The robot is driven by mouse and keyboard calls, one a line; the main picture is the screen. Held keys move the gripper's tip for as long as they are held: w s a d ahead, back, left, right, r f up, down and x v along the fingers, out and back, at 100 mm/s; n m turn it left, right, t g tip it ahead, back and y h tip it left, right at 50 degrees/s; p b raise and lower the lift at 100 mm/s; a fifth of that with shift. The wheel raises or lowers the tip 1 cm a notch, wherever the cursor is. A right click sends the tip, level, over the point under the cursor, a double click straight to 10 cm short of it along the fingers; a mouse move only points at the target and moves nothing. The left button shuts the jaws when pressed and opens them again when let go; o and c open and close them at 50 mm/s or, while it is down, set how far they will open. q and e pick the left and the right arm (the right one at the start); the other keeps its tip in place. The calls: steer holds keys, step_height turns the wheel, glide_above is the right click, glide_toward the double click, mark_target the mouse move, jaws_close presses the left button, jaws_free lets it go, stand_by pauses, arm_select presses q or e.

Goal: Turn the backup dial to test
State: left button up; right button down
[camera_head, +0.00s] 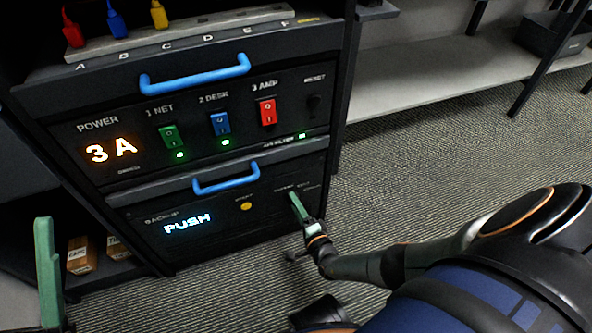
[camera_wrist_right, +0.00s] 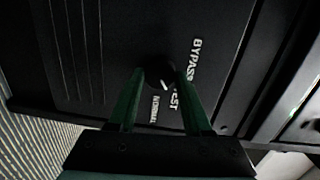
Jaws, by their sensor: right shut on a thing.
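The black backup dial (camera_wrist_right: 158,73) is on the dark panel in the right wrist view, between my right gripper's green fingertips (camera_wrist_right: 157,80). The fingers are shut on it. A short white mark shows on the dial; its exact setting is hard to tell. The labels BYPASS, TEST (partly hidden by a finger) and NORMAL surround it. In the head view, my right gripper (camera_head: 296,203) is at the right side of the BACKUP panel (camera_head: 222,232) and hides the dial. My left gripper (camera_head: 47,270) shows at the left edge, away from the panel; its opening is unclear.
The backup display (camera_head: 187,223) reads PUSH, with a lit amber button (camera_head: 246,206) beside it. A blue handle (camera_head: 226,178) sits above. The power panel has a green (camera_head: 171,138), a blue (camera_head: 220,123) and a red switch (camera_head: 267,111). Open carpet (camera_head: 420,180) lies to the right.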

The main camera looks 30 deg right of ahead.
arm_select(q)
steer(key=shift+r, duration=0.15)
arm_select(e)
steer(key=shift+n, duration=0.6)
steer(key=shift+c, duration=1.7)
jaws_free()
arm_select(q)
steer(key=shift+s, duration=0.15)
